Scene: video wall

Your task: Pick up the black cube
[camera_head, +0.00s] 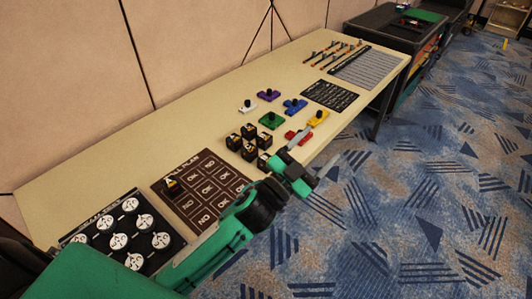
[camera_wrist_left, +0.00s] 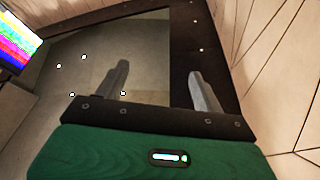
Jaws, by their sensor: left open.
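Several small black cubes with pale and yellow marks, such as one black cube (camera_head: 234,142), stand in a cluster on the tan table (camera_head: 95,165) in the head view. My left gripper (camera_head: 324,146) is open and empty, past the table's front edge to the right of the cluster. Its wrist partly hides the nearest cubes. The left wrist view shows the open fingers (camera_wrist_left: 158,72) with nothing between them and no cube. My right gripper is not in view.
Purple, blue, green, white, yellow and red knobbed pieces, such as the green one (camera_head: 271,120), stand behind the cluster. A black board with white discs (camera_head: 122,232) lies at the near left. Dark and grey panels (camera_head: 327,95) lie farther back. Blue carpet is clear at right.

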